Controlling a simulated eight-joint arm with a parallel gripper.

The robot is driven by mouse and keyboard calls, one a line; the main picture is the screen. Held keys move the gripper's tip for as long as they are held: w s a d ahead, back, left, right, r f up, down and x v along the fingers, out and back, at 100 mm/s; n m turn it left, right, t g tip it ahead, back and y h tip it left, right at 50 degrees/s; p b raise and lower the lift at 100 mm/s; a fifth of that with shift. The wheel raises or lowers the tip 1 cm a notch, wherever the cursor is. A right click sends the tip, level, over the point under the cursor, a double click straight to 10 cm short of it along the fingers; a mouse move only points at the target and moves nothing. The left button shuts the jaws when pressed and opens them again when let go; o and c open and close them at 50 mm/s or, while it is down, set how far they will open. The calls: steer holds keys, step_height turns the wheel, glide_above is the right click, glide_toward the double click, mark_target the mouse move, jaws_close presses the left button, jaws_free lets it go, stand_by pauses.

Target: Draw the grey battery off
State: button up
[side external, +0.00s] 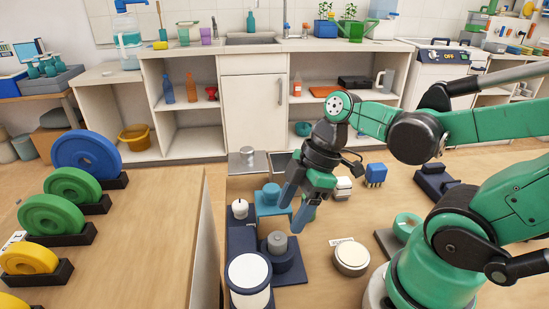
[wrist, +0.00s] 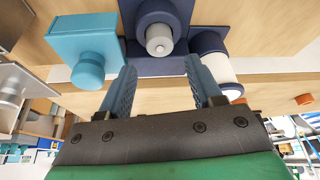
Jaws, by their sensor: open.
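The grey battery (side external: 278,243) is a short grey cylinder standing upright in a round dark navy holder (side external: 289,268) on the table. In the wrist view the grey battery (wrist: 159,44) shows end-on with a small nub, seated in the navy holder (wrist: 178,12). My gripper (side external: 296,213) is above and slightly behind the battery in the side view, fingers pointing down and apart. In the wrist view my gripper (wrist: 160,72) has its two blue fingers open with nothing between them. The battery lies just beyond the fingertips, between their lines, and appears untouched.
A teal block with a round knob (side external: 268,200) stands close behind the holder. A navy block with a white-topped cylinder (side external: 240,208) and a large white-topped cylinder (side external: 249,272) crowd the left and front. A white round piece (side external: 351,257) lies right, with bare table between.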

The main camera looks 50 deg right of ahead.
mark_target(279, 237)
steer(key=shift+x, duration=2.9)
jaws_close()
steer(key=shift+r, duration=3)
